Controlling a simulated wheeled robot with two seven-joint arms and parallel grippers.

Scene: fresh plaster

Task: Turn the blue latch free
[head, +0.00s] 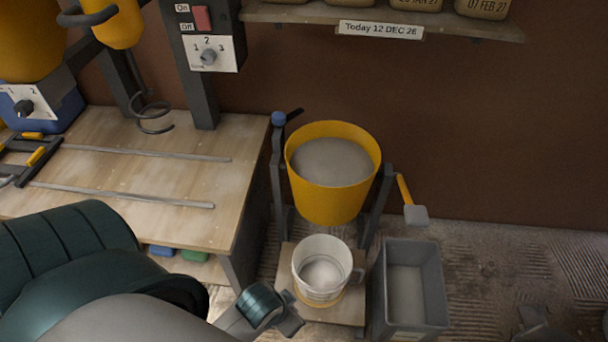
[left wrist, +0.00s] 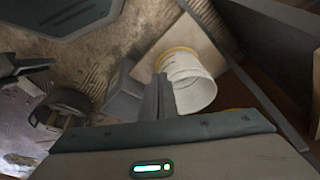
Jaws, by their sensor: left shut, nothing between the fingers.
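The blue latch (head: 278,118) sits at the top of the left post of the tilting stand, with a short dark lever pointing right. Beside it a yellow bucket (head: 335,205) filled with grey plaster hangs upright between the posts. My left gripper (head: 291,318) is low in the head view, shut and empty, well below the latch and just left of the white container under the bucket. In the left wrist view its shut fingers (left wrist: 156,100) overlap the white container's outline; I cannot tell if they touch. The latch is not visible in that view.
The white container (head: 322,262) with a handle stands on a wooden board below the bucket; it also shows in the left wrist view (left wrist: 190,82). A grey bin (head: 440,290) stands to the right. A workbench (head: 170,170) is at left. An unclear dark shape (head: 535,325) lies lower right.

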